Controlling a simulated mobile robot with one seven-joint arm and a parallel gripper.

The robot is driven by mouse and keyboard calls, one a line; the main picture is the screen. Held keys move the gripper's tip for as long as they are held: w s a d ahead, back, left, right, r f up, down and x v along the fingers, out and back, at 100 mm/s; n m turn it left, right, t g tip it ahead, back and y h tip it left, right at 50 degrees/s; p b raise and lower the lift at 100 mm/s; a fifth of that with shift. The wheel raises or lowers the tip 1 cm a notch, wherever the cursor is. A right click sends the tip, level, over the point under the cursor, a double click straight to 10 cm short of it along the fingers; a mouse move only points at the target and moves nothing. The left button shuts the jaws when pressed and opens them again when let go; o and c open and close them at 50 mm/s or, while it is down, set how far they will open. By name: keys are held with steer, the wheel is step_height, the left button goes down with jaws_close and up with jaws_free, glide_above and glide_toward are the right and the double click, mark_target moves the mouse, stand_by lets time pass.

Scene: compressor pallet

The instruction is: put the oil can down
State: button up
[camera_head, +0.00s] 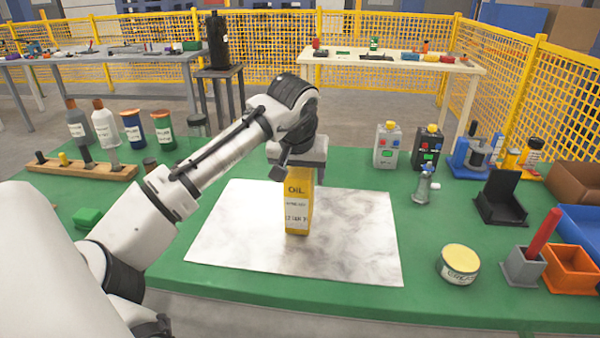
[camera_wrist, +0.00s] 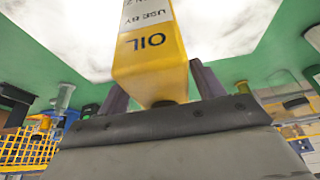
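The oil can (camera_head: 298,208) is a yellow box-shaped can with a white label. It is upright over the middle of the white marbled sheet (camera_head: 235,235); I cannot tell whether its base touches the sheet. My gripper (camera_head: 299,172) is above the can, pointing down, at its top end.
The sheet is otherwise bare on the green table (camera_head: 440,285). A round yellow-topped tin (camera_head: 458,265) and a grey holder (camera_head: 523,267) stand to the right. A wooden rack (camera_head: 85,172) and several bottles stand left. A small metal device (camera_head: 425,187) stands right of the sheet.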

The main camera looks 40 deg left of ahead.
steer(key=shift+o, duration=0.3)
steer(key=shift+r, duration=0.1)
steer(key=v, duration=1.2)
